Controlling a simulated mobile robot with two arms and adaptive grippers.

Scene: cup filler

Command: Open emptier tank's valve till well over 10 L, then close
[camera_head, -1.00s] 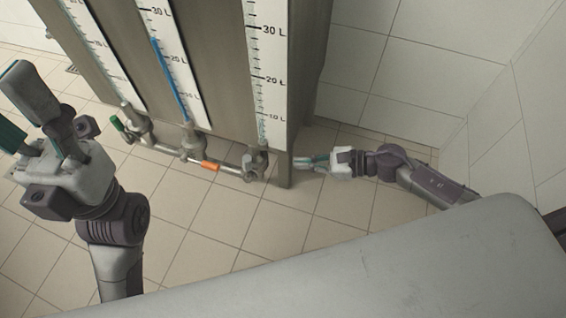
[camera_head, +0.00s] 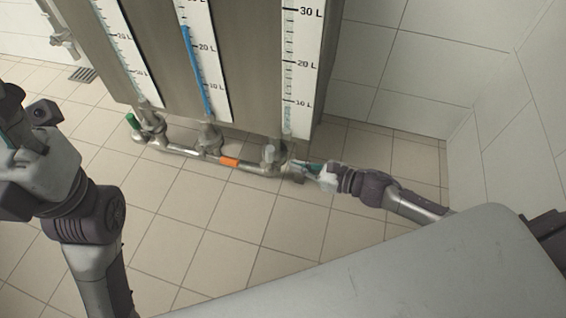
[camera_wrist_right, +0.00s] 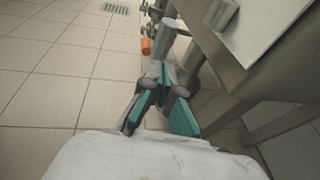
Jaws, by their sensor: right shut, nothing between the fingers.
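The tank cabinet (camera_head: 255,75) carries three level gauges. The middle gauge (camera_head: 205,60) has a blue column reaching above its 20 L mark. The right gauge (camera_head: 303,60) shows no blue column, and the left gauge (camera_head: 115,45) is hard to read. Below, a pipe carries a green handle (camera_head: 132,121) at the left and an orange handle (camera_head: 229,161), also in the right wrist view (camera_wrist_right: 146,46). My right gripper (camera_head: 300,166) is shut and empty at the pipe's right end, close to the fitting (camera_head: 270,154); contact is unclear. My left gripper (camera_head: 15,135) is partly cut off at the left edge.
Tiled walls (camera_head: 400,70) stand behind and right of the cabinet. The tiled floor (camera_head: 210,230) in front of the pipe is clear. A floor drain (camera_head: 83,74) lies at the far left. Cabinet legs stand close to my right gripper in its wrist view.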

